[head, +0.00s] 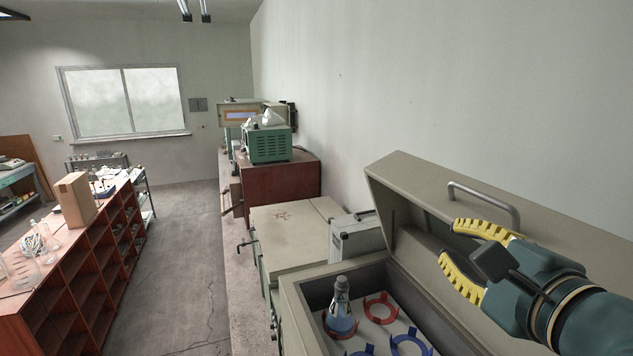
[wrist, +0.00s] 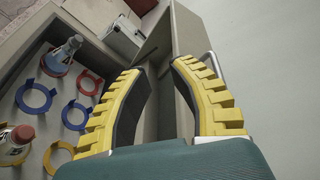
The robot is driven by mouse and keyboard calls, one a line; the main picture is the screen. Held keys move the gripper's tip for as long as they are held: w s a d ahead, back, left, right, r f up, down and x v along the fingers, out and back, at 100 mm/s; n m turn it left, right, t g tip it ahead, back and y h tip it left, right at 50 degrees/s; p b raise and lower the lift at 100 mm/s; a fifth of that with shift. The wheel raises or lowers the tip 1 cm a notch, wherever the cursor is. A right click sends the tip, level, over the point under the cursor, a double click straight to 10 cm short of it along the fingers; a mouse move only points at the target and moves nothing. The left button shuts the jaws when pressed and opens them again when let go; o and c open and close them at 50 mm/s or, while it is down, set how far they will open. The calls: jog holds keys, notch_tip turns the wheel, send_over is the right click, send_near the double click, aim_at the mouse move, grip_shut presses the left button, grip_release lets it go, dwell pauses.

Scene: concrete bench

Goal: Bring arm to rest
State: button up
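My gripper (head: 449,243) is raised at the right of the head view, beside the open lid of a beige chest and above the chest's right part. Its two yellow, ridged fingers are spread with nothing between them; the wrist view also shows the gap between the fingertips (wrist: 158,70). The beige chest (head: 291,293) stands open below, its lid (head: 420,190) tilted up with a metal handle (head: 485,203). A conical flask with blue contents (head: 341,318) stands upright inside, at a ring holder. A bottle with a red cap (wrist: 15,145) shows in the wrist view.
Blue and red ring holders (head: 380,307) fill the chest floor. A silver case (head: 355,240) and a closed beige chest (head: 285,222) lie beyond it, then a green instrument (head: 268,146) on a reddish-brown cabinet. A wall runs along the right. Open floor (head: 190,250) lies left.

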jog(key=s+a+f+n+t+y, duration=0.1)
jog(key=a+f+n, duration=0.3)
jog(key=a, duration=0.4)
jog(key=a+f+n+t, duration=0.1)
jog(key=a+f+n, duration=0.35)
jog(key=a, duration=0.35)
jog(key=s+d+r+n+t+h, duration=0.2)
jog(key=s+r+n+t+h, duration=0.1)
jog(key=s+r+n, duration=0.5)
jog(key=shift+s+d+n+t, duration=0.3)
jog(key=shift+s+n+t, duration=0.4)
jog(key=shift+s+n, duration=1.25)
jog(key=shift+w, duration=0.25)
